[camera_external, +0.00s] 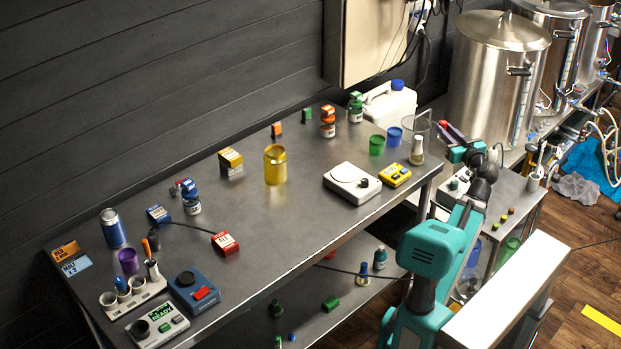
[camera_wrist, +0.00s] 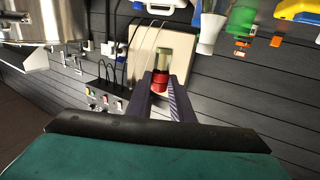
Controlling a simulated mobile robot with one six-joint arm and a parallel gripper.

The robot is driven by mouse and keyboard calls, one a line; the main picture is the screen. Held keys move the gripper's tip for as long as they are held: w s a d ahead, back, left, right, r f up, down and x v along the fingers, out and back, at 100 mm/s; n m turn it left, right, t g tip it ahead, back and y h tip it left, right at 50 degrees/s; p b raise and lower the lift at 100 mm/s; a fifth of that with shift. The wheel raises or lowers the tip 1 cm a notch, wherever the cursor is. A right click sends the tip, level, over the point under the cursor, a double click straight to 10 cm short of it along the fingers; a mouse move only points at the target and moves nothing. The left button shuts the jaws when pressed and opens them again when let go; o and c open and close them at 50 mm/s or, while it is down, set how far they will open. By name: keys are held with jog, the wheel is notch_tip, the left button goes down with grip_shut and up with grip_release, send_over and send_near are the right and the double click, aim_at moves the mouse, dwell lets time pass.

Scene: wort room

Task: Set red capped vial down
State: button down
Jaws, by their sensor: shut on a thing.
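The red capped vial (camera_wrist: 160,80) sits between the two fingertips of my gripper (camera_wrist: 161,88) in the wrist view. Its red cap is toward the fingers, and its clear and dark body points away from them. My gripper is shut on it. In the outside view my gripper (camera_external: 449,130) is raised beyond the right end of the grey workbench (camera_external: 290,215), near the glass flask. The vial is too small there to make out clearly; a little red shows at the fingers. Nothing is seen touching the vial besides the fingers.
A conical flask (camera_external: 417,152), green cup (camera_external: 377,145), blue cup (camera_external: 394,136) and yellow device (camera_external: 395,175) crowd the bench's right end. A white scale (camera_external: 351,182) stands left of them. The bench's middle front is clear. Large steel kettles (camera_external: 497,75) stand behind right.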

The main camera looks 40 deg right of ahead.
jog(key=s+f+b, duration=0.1)
jog(key=s+f, duration=0.1)
jog(key=s, duration=0.1)
jog(key=s+f+n+y+b, duration=0.1)
jog(key=s+f+b, duration=0.1)
jog(key=s+f, duration=0.1)
jog(key=s+f+t+y+b, duration=0.1)
jog(key=s+f+b, duration=0.1)
jog(key=s, duration=0.3)
jog(key=shift+s+a+f, duration=0.25)
jog(key=shift+f, duration=0.05)
jog(key=s+a+f+y+b, duration=0.1)
jog(key=s+a+f+b, duration=0.1)
jog(key=s, duration=0.4)
jog(key=s+a+f+n+b, duration=0.1)
jog(key=s+a+f+b, duration=0.2)
jog(key=s, duration=0.4)
jog(key=shift+a+n+y, duration=0.25)
jog(key=shift+n+y, duration=0.05)
jog(key=shift+y, duration=0.1)
jog(key=shift+w+d+r, duration=0.1)
